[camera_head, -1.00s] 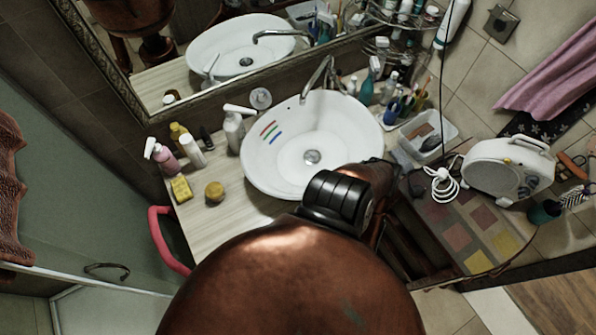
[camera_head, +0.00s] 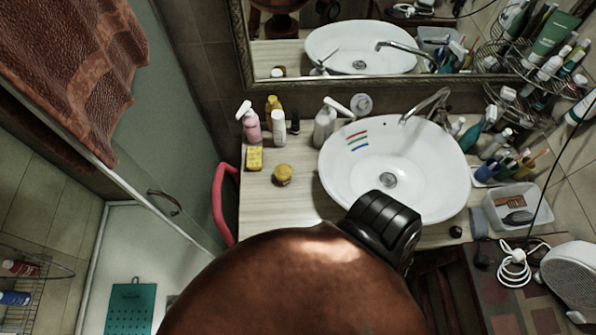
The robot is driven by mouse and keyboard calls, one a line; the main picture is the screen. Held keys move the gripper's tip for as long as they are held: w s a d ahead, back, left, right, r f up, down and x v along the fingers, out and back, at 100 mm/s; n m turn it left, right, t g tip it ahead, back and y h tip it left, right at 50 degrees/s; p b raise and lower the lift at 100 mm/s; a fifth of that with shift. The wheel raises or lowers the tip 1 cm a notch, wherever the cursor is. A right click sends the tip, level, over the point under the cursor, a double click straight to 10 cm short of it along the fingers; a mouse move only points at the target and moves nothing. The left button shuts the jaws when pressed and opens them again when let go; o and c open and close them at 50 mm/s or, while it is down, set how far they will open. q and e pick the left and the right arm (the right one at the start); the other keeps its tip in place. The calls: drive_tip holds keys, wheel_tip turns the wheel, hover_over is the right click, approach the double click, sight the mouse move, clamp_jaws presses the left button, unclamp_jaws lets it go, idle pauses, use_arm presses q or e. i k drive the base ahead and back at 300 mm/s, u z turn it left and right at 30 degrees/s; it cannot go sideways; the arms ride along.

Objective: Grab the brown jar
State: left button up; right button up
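A small round brownish-yellow jar (camera_head: 282,175), the only thing I see that fits the brown jar, stands on the pale wooden counter (camera_head: 262,212) to the left of the white basin (camera_head: 420,180). It stands apart from the other items, in front of a yellow sponge-like block (camera_head: 254,158). Neither of my grippers shows in the head view. A large brown part of my own body with a black ringed joint fills the bottom middle and hides the counter's front there.
A pink bottle (camera_head: 249,122), a yellow bottle (camera_head: 273,108), a white bottle (camera_head: 279,127) and a pump bottle (camera_head: 325,122) stand behind the jar. A pink-red curved rail (camera_head: 222,203) borders the counter's left edge. The counter around the jar's front is clear.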

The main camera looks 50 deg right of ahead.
sight(282, 183)
drive_tip(key=z, duration=1.45)
